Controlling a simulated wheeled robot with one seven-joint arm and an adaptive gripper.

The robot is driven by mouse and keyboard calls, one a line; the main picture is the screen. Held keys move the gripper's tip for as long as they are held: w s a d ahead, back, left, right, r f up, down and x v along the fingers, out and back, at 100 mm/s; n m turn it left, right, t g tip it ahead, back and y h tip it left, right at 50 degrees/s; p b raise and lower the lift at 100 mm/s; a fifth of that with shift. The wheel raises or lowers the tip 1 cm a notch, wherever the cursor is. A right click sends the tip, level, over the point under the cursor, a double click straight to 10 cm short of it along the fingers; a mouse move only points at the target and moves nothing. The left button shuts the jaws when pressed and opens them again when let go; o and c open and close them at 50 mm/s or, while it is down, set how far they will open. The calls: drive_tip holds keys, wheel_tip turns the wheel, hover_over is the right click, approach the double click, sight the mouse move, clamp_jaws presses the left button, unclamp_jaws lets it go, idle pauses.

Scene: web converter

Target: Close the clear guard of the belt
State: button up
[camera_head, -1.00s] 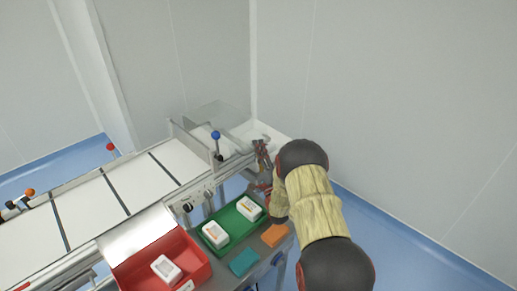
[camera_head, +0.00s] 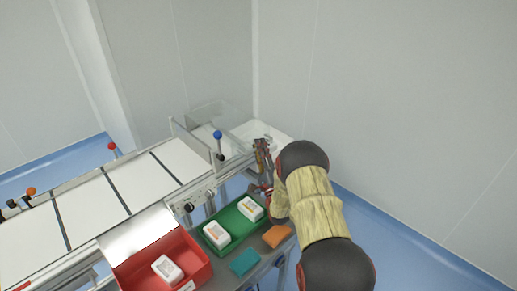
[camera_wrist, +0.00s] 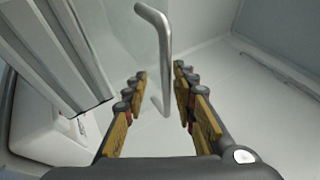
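The clear guard (camera_head: 212,113) stands raised as a transparent panel at the far end of the belt (camera_head: 135,185). In the wrist view its clear sheet (camera_wrist: 125,35) shows beside a grey metal bar handle (camera_wrist: 164,60). My gripper (camera_head: 262,150) is at the right end of the machine, beside the guard. In the wrist view my gripper (camera_wrist: 160,72) is open, with one finger on each side of the handle. I see gaps on both sides and cannot tell any contact. My arm partly hides the machine's right end.
A blue-knobbed lever (camera_head: 217,135) stands left of my gripper. In front are a green tray (camera_head: 238,227) with white boxes, a red bin (camera_head: 190,255), and teal (camera_head: 243,262) and orange (camera_head: 277,236) blocks. White walls stand close behind.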

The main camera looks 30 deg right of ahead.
drive_tip(key=shift+s, duration=0.1)
drive_tip(key=s+a+f, duration=0.1)
drive_tip(key=s+a, duration=0.1)
drive_tip(key=s, duration=0.5)
drive_tip(key=s+a+f, duration=0.1)
drive_tip(key=s+a, duration=0.1)
drive_tip(key=s, duration=0.6)
drive_tip(key=shift+s+f, duration=0.2)
drive_tip(key=shift+s, duration=0.1)
